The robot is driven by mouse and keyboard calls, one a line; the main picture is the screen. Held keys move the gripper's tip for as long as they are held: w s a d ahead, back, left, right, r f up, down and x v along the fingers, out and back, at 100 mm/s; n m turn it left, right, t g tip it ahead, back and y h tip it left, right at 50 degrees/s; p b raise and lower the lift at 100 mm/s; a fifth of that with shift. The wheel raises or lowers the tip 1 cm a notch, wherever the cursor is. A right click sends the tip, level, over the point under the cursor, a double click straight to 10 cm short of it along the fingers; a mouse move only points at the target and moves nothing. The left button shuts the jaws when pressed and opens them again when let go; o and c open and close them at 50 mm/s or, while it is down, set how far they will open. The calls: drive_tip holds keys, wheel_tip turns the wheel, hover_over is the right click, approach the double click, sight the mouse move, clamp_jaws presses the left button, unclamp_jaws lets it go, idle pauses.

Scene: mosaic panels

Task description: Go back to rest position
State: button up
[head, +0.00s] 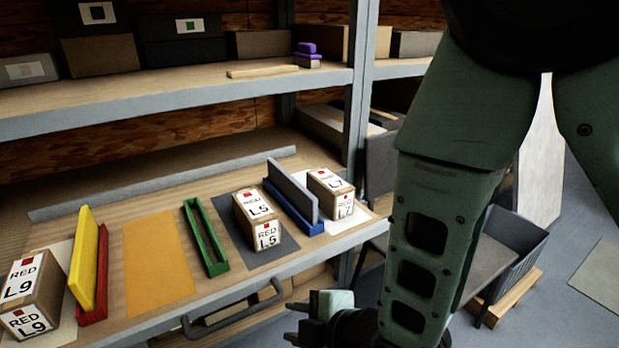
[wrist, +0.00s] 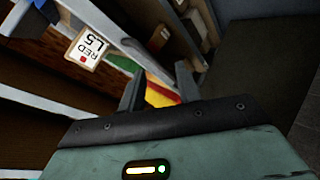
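The yellow panel (head: 86,259) stands in a red holder (head: 98,290). The grey panel (head: 291,189) stands in a blue holder (head: 310,224). The green holder (head: 206,238) is empty. The gripper touches none of these.
Boxes marked RED L9 (head: 31,291), RED L5 (head: 258,221) and RED L7 (head: 331,192) stand on the work shelf. The orange mat (head: 157,265) is bare. A grey bin (head: 505,258) sits on the floor at right. A metal upright (head: 361,85) stands behind my arm.

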drive_tip(key=s+d+r+m+g+h, duration=0.35)
drive_tip(key=s+d+r+m, duration=0.2)
drive_tip(key=d, duration=0.25)
drive_tip(key=s+d+r+m+g+h, duration=0.3)
drive_tip(key=s+d+r+m+h, duration=0.15)
drive_tip(key=d+r+m, duration=0.3)
wheel_tip(320, 180, up, 13)
drive_tip(key=s+p, duration=0.1)
drive_tip(key=p, duration=1.2)
drive_tip(key=shift+s+d, duration=0.15)
drive_tip(key=shift+d, duration=0.15)
